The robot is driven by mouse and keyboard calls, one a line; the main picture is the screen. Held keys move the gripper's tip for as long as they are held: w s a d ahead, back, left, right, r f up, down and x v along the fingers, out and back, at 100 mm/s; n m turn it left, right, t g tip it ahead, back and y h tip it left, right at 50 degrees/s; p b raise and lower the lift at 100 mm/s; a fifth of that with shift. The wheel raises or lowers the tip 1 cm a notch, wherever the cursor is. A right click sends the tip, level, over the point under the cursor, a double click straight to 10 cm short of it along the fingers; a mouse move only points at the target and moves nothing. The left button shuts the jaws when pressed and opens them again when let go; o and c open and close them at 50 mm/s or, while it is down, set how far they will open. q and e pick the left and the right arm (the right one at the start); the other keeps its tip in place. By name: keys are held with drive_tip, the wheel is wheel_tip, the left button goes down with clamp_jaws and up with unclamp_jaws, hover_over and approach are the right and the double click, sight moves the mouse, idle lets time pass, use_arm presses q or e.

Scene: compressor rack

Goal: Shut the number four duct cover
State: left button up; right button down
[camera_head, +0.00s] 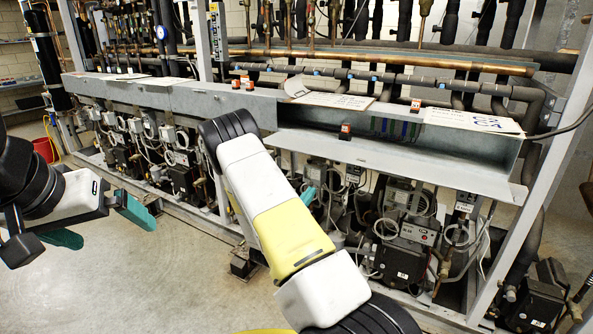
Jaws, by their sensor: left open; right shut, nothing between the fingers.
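A long grey duct runs across the rack. Its right-hand section (480,148) is open, with coloured wires (395,128) inside. A long flat grey cover (400,162) is folded down along its front edge and sticks out toward me. I cannot read a number four on it. My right arm crosses the middle of the view, hiding the cover's left end. A teal fingertip of my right gripper (308,196) shows beside the arm, below the cover; the rest is hidden. That gripper is shut and empty. My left gripper (100,226) is open and empty at left, away from the duct.
Papers (472,121) and small orange-black devices (346,130) sit along the duct. Compressors (405,250) with looping cables fill the space below. A rack post (545,150) stands at right, pipes run above. The floor (130,285) at left front is clear.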

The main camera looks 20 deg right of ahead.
drive_tip(key=w+d+r, duration=0.6)
drive_tip(key=d, duration=0.1)
drive_tip(key=shift+d, duration=0.2)
drive_tip(key=shift+w+r, duration=0.1)
idle(0.3)
